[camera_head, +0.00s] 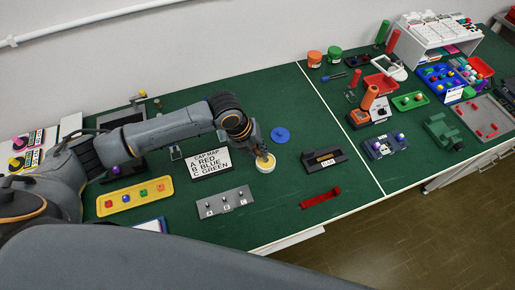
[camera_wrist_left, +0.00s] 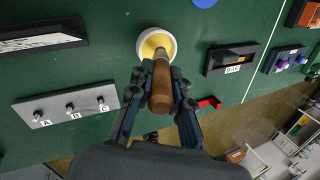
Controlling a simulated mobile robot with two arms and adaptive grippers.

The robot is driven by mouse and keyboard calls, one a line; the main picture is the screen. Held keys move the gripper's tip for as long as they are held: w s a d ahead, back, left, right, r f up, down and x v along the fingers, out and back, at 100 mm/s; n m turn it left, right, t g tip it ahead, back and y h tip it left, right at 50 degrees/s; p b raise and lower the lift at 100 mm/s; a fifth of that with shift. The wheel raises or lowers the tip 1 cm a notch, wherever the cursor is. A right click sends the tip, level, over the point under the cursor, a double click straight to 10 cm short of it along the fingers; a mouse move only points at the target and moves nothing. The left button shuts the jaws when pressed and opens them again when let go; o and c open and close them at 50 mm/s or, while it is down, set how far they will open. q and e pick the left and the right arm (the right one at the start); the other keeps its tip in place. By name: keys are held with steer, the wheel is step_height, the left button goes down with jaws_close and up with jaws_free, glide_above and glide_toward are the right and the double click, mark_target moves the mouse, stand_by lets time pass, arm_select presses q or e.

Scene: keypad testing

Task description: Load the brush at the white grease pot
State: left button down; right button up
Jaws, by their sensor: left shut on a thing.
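The white grease pot (camera_head: 265,167) stands on the green bench in the middle of the head view. In the left wrist view the pot (camera_wrist_left: 142,48) is round and white with yellow inside. My left gripper (camera_head: 262,155) is right above it, pointing down. In the left wrist view my left gripper (camera_wrist_left: 160,84) is shut on the brown handle of the brush (camera_wrist_left: 161,92). The brush's far end points into the pot's opening. I cannot tell how deep its tip is. My right gripper is not in view.
Near the pot are the CAP MAP sign (camera_head: 211,163), a grey plate (camera_head: 224,202) with posts A, B and C, a blue disc (camera_head: 280,135), a black labelled block (camera_head: 324,159) and a red bar (camera_head: 320,198). A yellow tray (camera_head: 135,197) lies left. Bare bench surrounds the pot.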

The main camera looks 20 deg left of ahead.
arm_select(q)
steer(key=shift+f, duration=0.45)
steer(key=shift+f, duration=0.1)
stand_by(1.6)
step_height(320, 180, up, 7)
steer(key=p, duration=0.7)
stand_by(0.5)
stand_by(0.4)
